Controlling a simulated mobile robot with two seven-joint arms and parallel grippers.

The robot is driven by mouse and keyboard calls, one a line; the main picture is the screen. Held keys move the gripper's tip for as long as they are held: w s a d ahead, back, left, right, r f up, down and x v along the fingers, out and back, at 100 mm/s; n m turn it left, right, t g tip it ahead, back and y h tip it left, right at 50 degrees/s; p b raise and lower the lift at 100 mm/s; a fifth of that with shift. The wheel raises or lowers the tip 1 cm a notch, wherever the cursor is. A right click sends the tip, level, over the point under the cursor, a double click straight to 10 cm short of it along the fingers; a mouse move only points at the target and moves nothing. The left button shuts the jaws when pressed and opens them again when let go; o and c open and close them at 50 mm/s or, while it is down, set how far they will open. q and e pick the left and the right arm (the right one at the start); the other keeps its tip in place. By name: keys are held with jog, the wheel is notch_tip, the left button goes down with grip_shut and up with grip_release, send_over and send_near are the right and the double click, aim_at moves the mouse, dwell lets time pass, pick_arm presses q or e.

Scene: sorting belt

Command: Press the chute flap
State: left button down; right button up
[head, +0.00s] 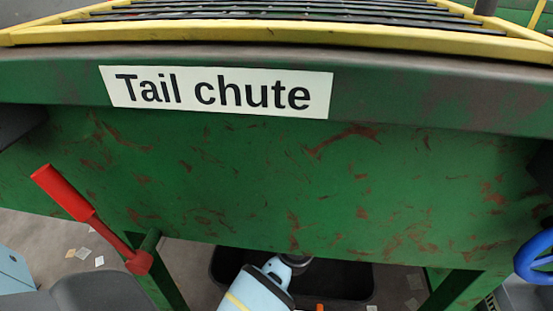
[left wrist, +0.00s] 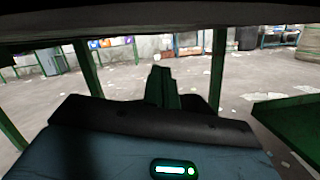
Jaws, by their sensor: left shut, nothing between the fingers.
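A green, scratched panel (head: 260,180) spans the head view below a white label reading "Tail chute" (head: 217,91). I cannot tell whether this panel is the chute flap itself; no separate flap edge shows. My left gripper (left wrist: 161,75) shows in the left wrist view as dark, closed fingers pointing away, with nothing between them. It appears to be low, under a dark overhanging edge, and I see no contact with anything. In the head view its fingers are hidden behind the panel. My right gripper is in neither view.
A red lever (head: 92,215) stands at the left and a blue wheel (head: 535,255) at the right. A yellow frame (head: 280,32) edges the slatted top. Green legs (head: 165,275) stand below. Scraps litter the floor; the left wrist view shows open floor (left wrist: 230,75) ahead.

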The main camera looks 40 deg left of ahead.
pick_arm(q)
jog(key=v, duration=0.7)
jog(key=shift+p, duration=0.3)
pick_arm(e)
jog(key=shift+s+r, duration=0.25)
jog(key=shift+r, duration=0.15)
pick_arm(q)
jog(key=shift+w+r, duration=0.1)
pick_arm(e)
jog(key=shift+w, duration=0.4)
